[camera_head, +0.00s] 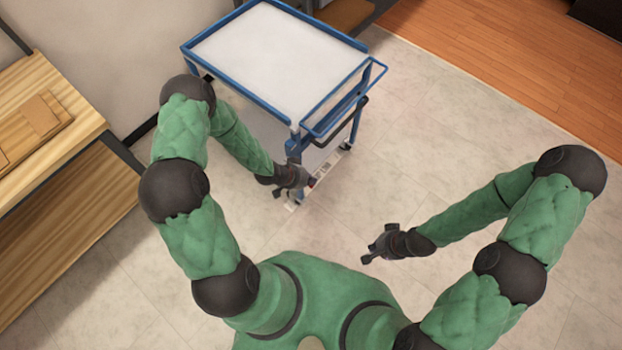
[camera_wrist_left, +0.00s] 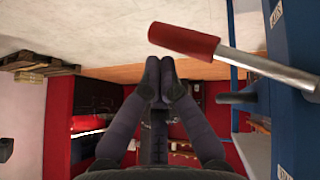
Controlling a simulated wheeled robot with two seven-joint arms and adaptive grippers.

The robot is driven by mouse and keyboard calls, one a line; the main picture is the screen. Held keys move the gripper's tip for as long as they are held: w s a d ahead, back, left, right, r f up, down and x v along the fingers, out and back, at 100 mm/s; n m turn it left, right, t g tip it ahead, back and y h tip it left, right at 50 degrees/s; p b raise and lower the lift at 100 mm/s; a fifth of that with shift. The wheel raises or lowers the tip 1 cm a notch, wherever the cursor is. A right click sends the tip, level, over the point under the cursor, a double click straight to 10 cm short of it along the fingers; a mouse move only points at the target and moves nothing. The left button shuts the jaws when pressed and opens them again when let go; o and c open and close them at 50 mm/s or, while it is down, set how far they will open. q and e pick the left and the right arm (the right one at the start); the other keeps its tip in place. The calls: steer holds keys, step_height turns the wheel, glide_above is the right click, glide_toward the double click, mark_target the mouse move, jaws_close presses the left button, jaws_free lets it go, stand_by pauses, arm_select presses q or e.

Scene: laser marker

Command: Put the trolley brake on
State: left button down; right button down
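The blue trolley (camera_head: 275,65) with a pale top stands at the top middle of the head view. In the left wrist view its blue frame (camera_wrist_left: 292,80) fills the right edge. A metal lever with a red grip (camera_wrist_left: 185,41) sticks out from that frame to the left, apparently the brake lever. My left gripper (camera_head: 305,180) is low by the trolley's near corner. In its wrist view the fingertips (camera_wrist_left: 161,80) are together with nothing between them, just left of and below the red grip, with no clear contact. My right gripper (camera_head: 372,250) hangs over the floor; its finger gap is unclear.
A wooden shelf unit (camera_head: 60,140) stands at the left. The pale tiled floor (camera_head: 430,110) right of the trolley is clear. The trolley's push handle (camera_head: 350,100) projects from its right end, above a caster (camera_head: 346,147).

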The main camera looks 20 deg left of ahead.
stand_by(0.5)
arm_select(q)
steer(key=r+p, duration=0.1)
steer(key=d+r+p, duration=0.1)
steer(key=r+p, duration=0.1)
steer(key=r, duration=0.1)
steer(key=shift+w+d, duration=0.15)
steer(key=shift+d, duration=0.25)
steer(key=s+d+r+p, duration=0.1)
steer(key=s+r+p, duration=0.2)
steer(key=s+r, duration=0.3)
steer(key=shift+s+d+r, duration=0.2)
steer(key=shift+s+r, duration=0.1)
steer(key=shift+r, duration=0.2)
steer(key=s+d+f+n+g, duration=0.1)
steer(key=s+d+n+g, duration=0.1)
steer(key=s, duration=0.3)
steer(key=s+d+f+n+g+y, duration=0.1)
steer(key=s+d+f+n+g, duration=0.1)
steer(key=s, duration=0.3)
steer(key=shift+s+d+f+n+g, duration=0.2)
steer(key=shift+s+n+g, duration=0.1)
steer(key=shift+n+g, duration=0.3)
